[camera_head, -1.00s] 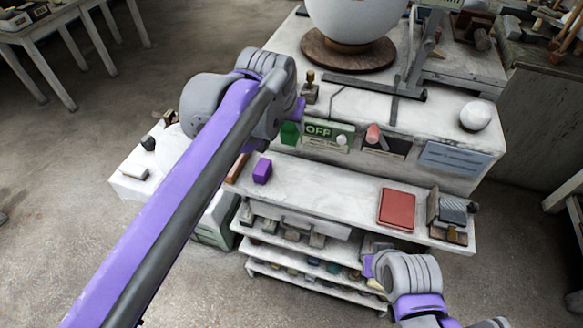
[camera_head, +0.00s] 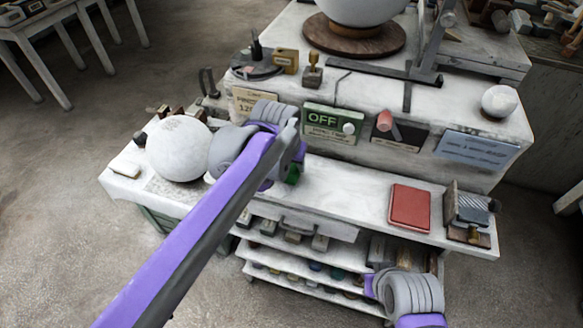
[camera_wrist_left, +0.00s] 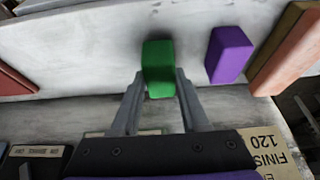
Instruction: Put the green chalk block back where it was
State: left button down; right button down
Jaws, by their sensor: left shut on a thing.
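The green chalk block (camera_head: 293,174) is low over the white ledge (camera_head: 345,185), just right of my left arm's end. My left gripper (camera_wrist_left: 158,90) is shut on it, one finger on each side. The left wrist view shows the green block (camera_wrist_left: 158,68) upright, with a purple block (camera_wrist_left: 230,54) apart from it to the right. I cannot tell whether the green block touches the ledge. In the head view, my left arm hides the gripper's fingers and the purple block.
A white sphere (camera_head: 179,148) stands left of my left arm. A red block (camera_head: 410,206) lies on the ledge at right, beside a wooden holder (camera_head: 468,215). An OFF sign (camera_head: 328,122) is on the front behind the ledge. An orange-brown block (camera_wrist_left: 290,48) lies beyond the purple one.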

pick_arm(q)
jog(key=shift+f, duration=0.65)
jog(key=shift+s, duration=0.1)
jog(key=shift+c, duration=2.1)
grip_release()
